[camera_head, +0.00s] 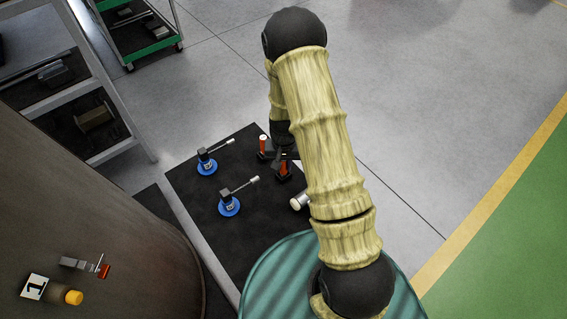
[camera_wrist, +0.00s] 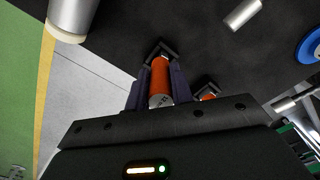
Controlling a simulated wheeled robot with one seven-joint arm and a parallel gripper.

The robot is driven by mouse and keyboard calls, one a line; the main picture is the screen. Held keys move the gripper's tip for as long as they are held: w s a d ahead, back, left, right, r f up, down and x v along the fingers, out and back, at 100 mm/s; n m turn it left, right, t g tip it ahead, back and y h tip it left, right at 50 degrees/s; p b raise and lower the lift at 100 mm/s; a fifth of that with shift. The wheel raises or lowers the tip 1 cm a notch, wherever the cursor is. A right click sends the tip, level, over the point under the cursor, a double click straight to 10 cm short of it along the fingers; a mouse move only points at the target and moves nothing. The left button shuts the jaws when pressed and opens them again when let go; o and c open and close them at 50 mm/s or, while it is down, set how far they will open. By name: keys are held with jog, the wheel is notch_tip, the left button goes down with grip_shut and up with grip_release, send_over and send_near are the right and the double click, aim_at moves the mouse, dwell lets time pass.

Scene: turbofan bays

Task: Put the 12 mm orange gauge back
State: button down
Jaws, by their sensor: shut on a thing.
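A black square-edged holder (camera_wrist: 163,47) shows at the gauge's far end. I cannot tell whether the gauge is seated in it or just above it. In the head view the held gauge (camera_head: 285,168) shows in part beneath my arm, over the black mat. A second orange gauge (camera_head: 263,140) stands upright in a black block just to the left; it also shows in the wrist view (camera_wrist: 208,96), partly hidden.
Two blue-based tools (camera_head: 207,167) (camera_head: 229,207) with silver-ended bars stand left on the black mat (camera_head: 262,235). A brown drum (camera_head: 110,250) and shelves (camera_head: 92,118) are at left. Grey floor is clear at right.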

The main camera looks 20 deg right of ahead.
jog(key=c, duration=1.1)
grip_release()
jog(key=shift+c, duration=0.2)
jog(key=shift+r, duration=0.1)
notch_tip(320, 180, up, 17)
jog(key=b, duration=0.3)
jog(key=s+r+n+t, duration=0.2)
jog(key=s+r+n, duration=0.1)
jog(key=s, duration=1.1)
jog(key=shift+r+t, duration=0.3)
